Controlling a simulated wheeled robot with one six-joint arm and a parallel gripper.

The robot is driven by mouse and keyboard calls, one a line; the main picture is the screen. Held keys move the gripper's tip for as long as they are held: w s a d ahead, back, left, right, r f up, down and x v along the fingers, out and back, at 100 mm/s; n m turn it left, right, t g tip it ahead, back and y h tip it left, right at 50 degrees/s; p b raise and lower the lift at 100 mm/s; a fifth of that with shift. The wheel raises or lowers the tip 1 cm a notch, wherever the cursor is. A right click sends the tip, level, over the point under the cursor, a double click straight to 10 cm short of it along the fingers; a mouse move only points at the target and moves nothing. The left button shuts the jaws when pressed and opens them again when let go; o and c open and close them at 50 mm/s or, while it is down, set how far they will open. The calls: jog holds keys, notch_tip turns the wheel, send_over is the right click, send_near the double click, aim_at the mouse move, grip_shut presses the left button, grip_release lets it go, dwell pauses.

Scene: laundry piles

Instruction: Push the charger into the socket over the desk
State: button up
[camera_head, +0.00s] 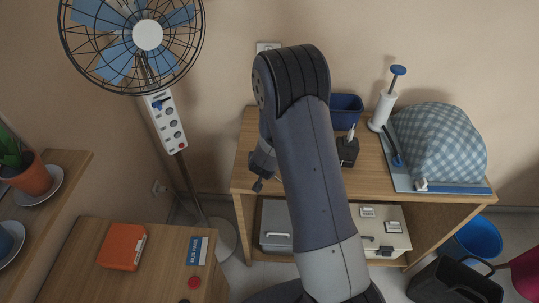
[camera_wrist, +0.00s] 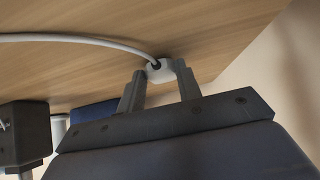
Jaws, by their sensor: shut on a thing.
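The charger (camera_wrist: 161,69) is a small white block with a cable leading off to the left in the wrist view. My gripper (camera_wrist: 160,79) is shut on it, one finger on each side. The charger is close to the wooden desk top; I cannot tell whether it touches it. In the head view the desk (camera_head: 243,172) stands against the wall, and my arm hides the charger. A pale wall socket (camera_head: 268,46) shows above the desk, its lower part hidden by my arm. The socket is not seen in the wrist view.
A fan (camera_head: 147,35) stands left. A lower table with an orange box (camera_head: 122,247) is at front left.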

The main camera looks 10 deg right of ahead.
grip_shut()
notch_tip(320, 180, up, 7)
jog(key=p, duration=0.7)
